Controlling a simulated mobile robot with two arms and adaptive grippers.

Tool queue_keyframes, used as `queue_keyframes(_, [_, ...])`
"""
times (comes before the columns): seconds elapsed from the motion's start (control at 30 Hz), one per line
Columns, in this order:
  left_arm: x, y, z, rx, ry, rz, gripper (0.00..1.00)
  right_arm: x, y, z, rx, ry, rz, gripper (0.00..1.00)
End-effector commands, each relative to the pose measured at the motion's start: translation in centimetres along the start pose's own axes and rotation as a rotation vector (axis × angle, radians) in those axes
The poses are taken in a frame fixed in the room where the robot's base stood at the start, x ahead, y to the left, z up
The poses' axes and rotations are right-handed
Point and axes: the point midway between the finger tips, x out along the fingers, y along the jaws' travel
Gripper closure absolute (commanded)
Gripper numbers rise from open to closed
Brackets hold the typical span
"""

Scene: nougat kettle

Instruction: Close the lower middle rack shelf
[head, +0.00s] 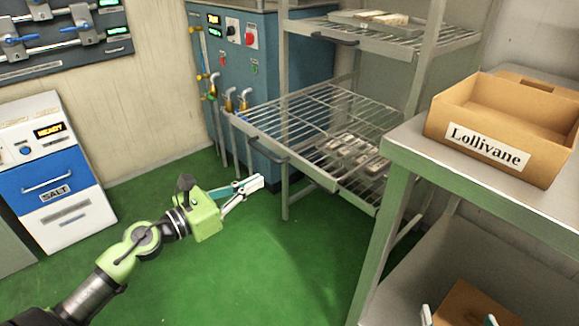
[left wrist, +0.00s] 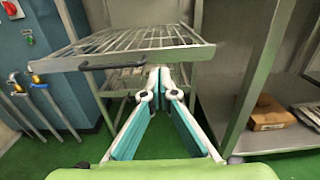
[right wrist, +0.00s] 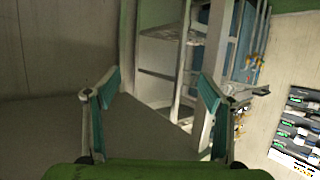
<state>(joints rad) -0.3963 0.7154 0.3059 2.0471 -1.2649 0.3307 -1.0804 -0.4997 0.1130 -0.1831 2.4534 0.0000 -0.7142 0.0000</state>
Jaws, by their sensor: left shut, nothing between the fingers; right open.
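The metal rack (head: 288,190) stands at the centre back. Its wire shelf (head: 290,112) is slid out toward me, with a dark handle (head: 268,150) on the front edge. In the left wrist view the shelf's front edge (left wrist: 185,55) and handle (left wrist: 112,65) lie above and beyond my fingers. My left gripper (head: 256,184) is shut and empty, in front of and below the shelf edge, apart from the handle in the head view. My right gripper (head: 458,318) is open at the bottom right; it also shows in the right wrist view (right wrist: 160,82).
A steel table (head: 400,150) with a cardboard Lollivane box (head: 550,155) stands at the right, close to the rack. Another rack shelf (head: 400,38) is above. Wrapped bars (head: 350,150) show below the wires. A blue machine (head: 268,75) stands behind left. Green floor is clear.

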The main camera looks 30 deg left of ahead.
Motion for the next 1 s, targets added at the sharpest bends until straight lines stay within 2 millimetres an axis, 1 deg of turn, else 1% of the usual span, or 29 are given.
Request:
queue_keyframes(0.03, [0.9, 0.0, 0.3, 0.002, -0.002, -0.002, 1.0, -0.2, 0.1, 0.5, 0.0, -0.028, 0.002, 0.25])
queue_keyframes(0.2, [3.6, 0.1, 0.3, -0.001, -0.002, -0.001, 1.0, -0.7, 0.4, 2.9, 0.0, -0.135, 0.008, 0.25])
queue_keyframes(0.37, [5.9, 0.1, 0.3, -0.002, -0.003, 0.001, 1.0, -1.7, 0.7, 5.4, 0.001, -0.251, 0.016, 0.25])
queue_keyframes(0.5, [7.9, 0.1, 0.3, -0.002, -0.003, 0.002, 1.0, -2.8, 1.0, 7.6, 0.002, -0.355, 0.022, 0.25])
queue_keyframes(0.6, [9.2, 0.1, 0.2, -0.003, -0.003, 0.001, 1.0, -3.5, 1.1, 8.7, 0.003, -0.411, 0.025, 0.25])
queue_keyframes(0.8, [10.9, 0.1, 0.1, -0.006, -0.001, 0.002, 1.0, -4.4, 1.3, 10.2, 0.005, -0.479, 0.028, 0.25])
queue_keyframes(1.0, [11.4, 0.0, 0.0, -0.004, 0.0, 0.001, 1.0, -4.7, 1.3, 10.6, 0.005, -0.499, 0.029, 0.25])
